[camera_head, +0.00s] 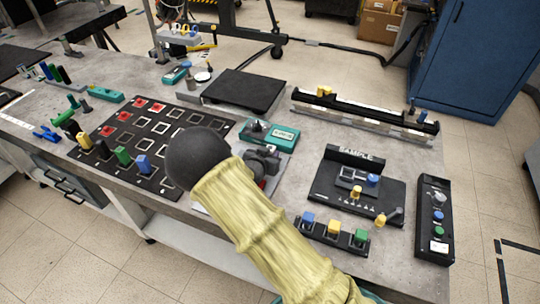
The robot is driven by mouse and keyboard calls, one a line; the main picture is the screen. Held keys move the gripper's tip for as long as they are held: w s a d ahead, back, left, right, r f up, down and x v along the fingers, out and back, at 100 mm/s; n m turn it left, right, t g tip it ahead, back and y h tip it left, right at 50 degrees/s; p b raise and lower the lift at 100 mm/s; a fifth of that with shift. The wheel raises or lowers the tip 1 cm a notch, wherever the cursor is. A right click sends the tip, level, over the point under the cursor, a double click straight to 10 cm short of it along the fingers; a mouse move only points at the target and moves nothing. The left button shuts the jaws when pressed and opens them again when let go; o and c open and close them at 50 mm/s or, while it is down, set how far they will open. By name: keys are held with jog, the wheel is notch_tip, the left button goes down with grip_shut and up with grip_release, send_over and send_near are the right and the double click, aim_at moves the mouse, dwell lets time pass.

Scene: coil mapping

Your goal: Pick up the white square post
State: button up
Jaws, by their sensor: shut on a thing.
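My arm, in a yellow sleeve with a black rounded end, crosses the lower middle of the head view and hides part of the bench (330,107). I cannot make out my gripper; its fingertips are hidden or cannot be told from the dark parts behind the arm. I cannot pick out a white square post. A black board (185,118) with white square outlines and several red squares lies left of the arm. A yellow post (84,142), a green post (123,156) and a blue post (143,163) stand along its near edge.
A teal device (284,137) sits beside my arm. The black SAMPLE fixture (328,187), a rack of colored blocks (333,233) and a button box (432,220) stand right. A black plate (243,91) and long rail (365,112) lie behind. A blue cabinet (475,60) stands beyond.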

notch_tip(320, 180, up, 10)
jog(key=shift+p, duration=0.35)
jog(key=shift+s+f, duration=0.1)
dwell(0.8)
